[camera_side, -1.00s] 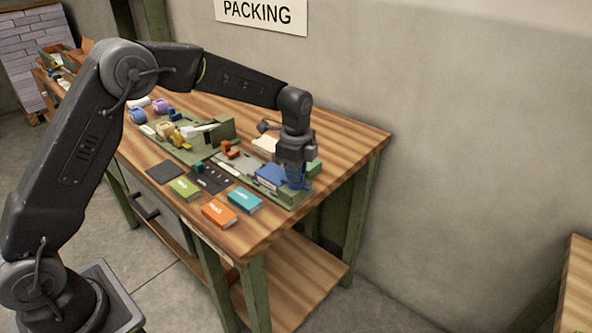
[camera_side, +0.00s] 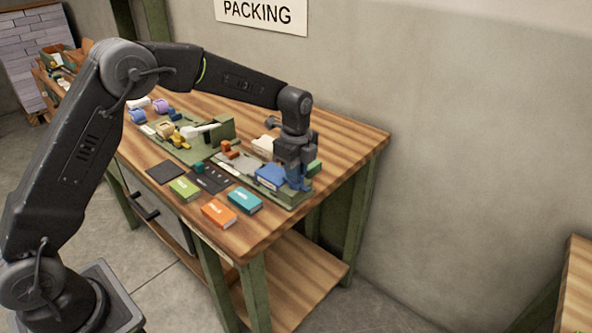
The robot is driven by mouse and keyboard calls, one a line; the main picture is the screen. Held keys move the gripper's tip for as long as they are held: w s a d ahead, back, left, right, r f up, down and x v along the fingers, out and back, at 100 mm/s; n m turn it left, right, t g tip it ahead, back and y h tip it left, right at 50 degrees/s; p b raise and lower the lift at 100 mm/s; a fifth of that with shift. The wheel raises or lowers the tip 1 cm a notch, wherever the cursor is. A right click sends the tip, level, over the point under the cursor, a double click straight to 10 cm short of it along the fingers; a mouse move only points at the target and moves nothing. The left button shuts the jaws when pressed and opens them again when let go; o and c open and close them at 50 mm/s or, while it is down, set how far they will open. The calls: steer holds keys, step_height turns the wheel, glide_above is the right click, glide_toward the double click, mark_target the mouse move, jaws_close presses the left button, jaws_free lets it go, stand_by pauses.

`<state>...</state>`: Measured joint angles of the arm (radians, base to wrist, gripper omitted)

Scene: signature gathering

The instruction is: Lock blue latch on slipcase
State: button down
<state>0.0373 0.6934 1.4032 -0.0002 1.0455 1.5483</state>
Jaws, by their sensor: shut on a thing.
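My gripper (camera_side: 293,165) points down at the right end of the workbench, shut on a blue part at the right side of the blue slipcase (camera_side: 270,178). This blue part looks like the blue latch (camera_side: 298,184); it is small and partly covered by the fingers. The slipcase lies on a green fixture board (camera_side: 291,205). I cannot tell the latch's exact angle from here.
Green (camera_side: 184,189), orange (camera_side: 219,213) and teal (camera_side: 245,200) books lie along the bench front, near a dark mat (camera_side: 165,172). A second green fixture (camera_side: 222,127) with yellow and white parts stands to the left. The bench's right end (camera_side: 355,150) is clear.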

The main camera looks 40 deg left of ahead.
steer(key=c, duration=1.2)
jaws_free()
steer(key=shift+o, duration=0.2)
steer(key=shift+r, duration=0.15)
step_height(320, 180, up, 14)
steer(key=shift+f, duration=0.2)
